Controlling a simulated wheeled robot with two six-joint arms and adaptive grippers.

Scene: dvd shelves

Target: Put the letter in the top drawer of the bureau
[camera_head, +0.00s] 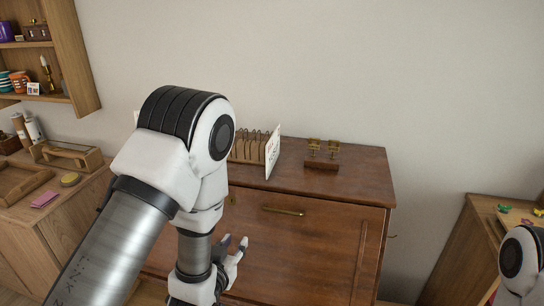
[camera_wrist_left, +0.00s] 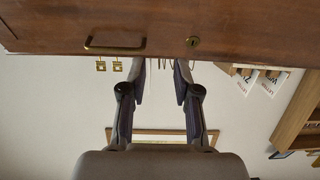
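The bureau (camera_head: 350,175) is a reddish-brown wooden cabinet with a closed front, a brass handle (camera_head: 283,211) and a keyhole (camera_wrist_left: 192,41). A white card with writing, the letter (camera_head: 272,152), stands at the right end of a wooden rack on the bureau top. Printed white cards also show in the wrist view (camera_wrist_left: 270,82), which is upside down. My left gripper (camera_head: 236,243) is in front of the bureau's front, left of and below the handle. In the wrist view its fingers (camera_wrist_left: 160,68) are apart with nothing between them. My right gripper is out of view.
The letter rack (camera_head: 246,148) is partly hidden by my left arm. A small brass scale (camera_head: 322,155) stands on the bureau top, with bare wood right of it. A wall shelf (camera_head: 78,55) and a lower cabinet (camera_head: 65,215) are at left. Another wooden cabinet (camera_head: 452,255) stands at right.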

